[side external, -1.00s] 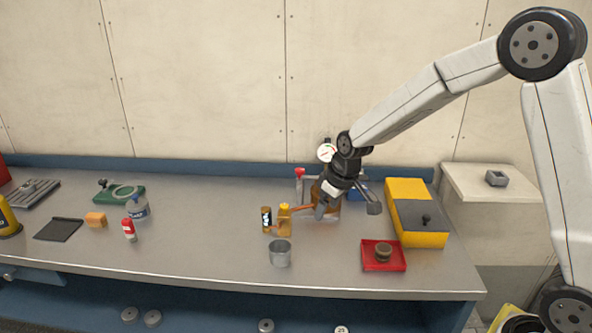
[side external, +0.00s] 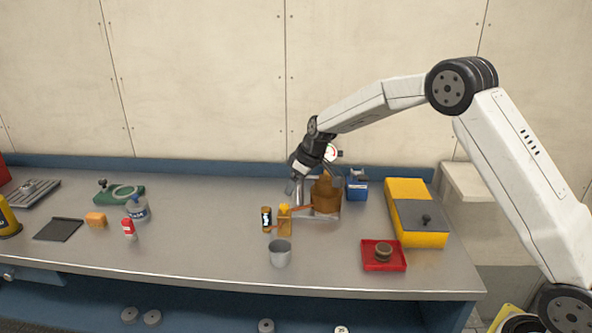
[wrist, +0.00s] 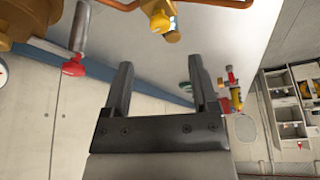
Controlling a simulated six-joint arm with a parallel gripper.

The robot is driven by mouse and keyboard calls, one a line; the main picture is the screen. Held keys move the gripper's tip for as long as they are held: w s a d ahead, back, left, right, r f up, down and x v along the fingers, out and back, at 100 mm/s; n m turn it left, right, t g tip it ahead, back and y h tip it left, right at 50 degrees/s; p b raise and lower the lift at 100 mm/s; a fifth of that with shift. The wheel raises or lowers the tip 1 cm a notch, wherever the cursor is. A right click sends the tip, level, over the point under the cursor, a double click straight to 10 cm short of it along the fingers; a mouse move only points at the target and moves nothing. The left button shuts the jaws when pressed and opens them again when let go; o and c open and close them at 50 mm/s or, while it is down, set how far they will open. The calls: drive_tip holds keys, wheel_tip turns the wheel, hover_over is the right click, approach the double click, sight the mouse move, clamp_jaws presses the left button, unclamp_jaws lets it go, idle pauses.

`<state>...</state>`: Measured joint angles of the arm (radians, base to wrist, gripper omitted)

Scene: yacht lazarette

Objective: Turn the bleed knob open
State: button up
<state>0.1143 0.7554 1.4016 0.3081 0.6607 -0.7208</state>
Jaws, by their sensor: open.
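A brown pump-like body (side external: 326,196) stands on the bench with a pressure gauge (side external: 331,152) above it and a copper pipe running left to a brass fitting with a yellow cap (side external: 284,207). The fitting and its yellow cap (wrist: 162,22) also show at the top of the wrist view. A red knob (wrist: 73,67) on a grey stem is at the left of the wrist view; my gripper hides it in the side view. I cannot tell which is the bleed knob. My gripper (wrist: 160,64) is open and empty, with the red knob outside its left finger.
A dark and gold canister (side external: 266,219) stands beside the fitting, and a grey cup (side external: 280,254) is in front. A blue box (side external: 357,186), a yellow case (side external: 422,238) and a red tray (side external: 370,265) are to the right. The bench left of the canister has free room.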

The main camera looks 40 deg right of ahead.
sight(285, 205)
drive_tip(key=shift+x, duration=3.9)
clamp_jaws()
